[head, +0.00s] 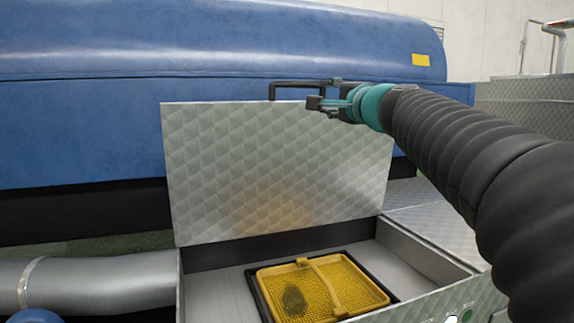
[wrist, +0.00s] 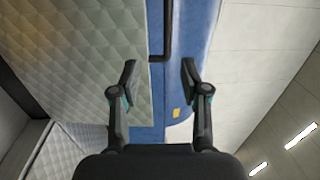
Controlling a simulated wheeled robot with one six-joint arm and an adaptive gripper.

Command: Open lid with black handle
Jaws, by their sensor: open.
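The lid (head: 275,165) is a quilted metal panel standing raised and near upright at the back of an open metal box. Its black handle (head: 295,86) is on the top edge. In the wrist view the lid (wrist: 85,60) fills the left side, and the handle (wrist: 167,40) runs down from the top, ahead of the gap between the fingers. My gripper (head: 322,103) is at the lid's top edge, close to the right end of the handle. In the wrist view my gripper (wrist: 158,80) has its fingers apart with nothing held between them.
The open box (head: 415,255) holds a yellow mesh tray (head: 325,285) in a black frame. A large blue machine (head: 120,125) stands behind the lid. A silver pipe (head: 100,283) meets the box at the left. A metal surface (head: 425,205) lies to the right.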

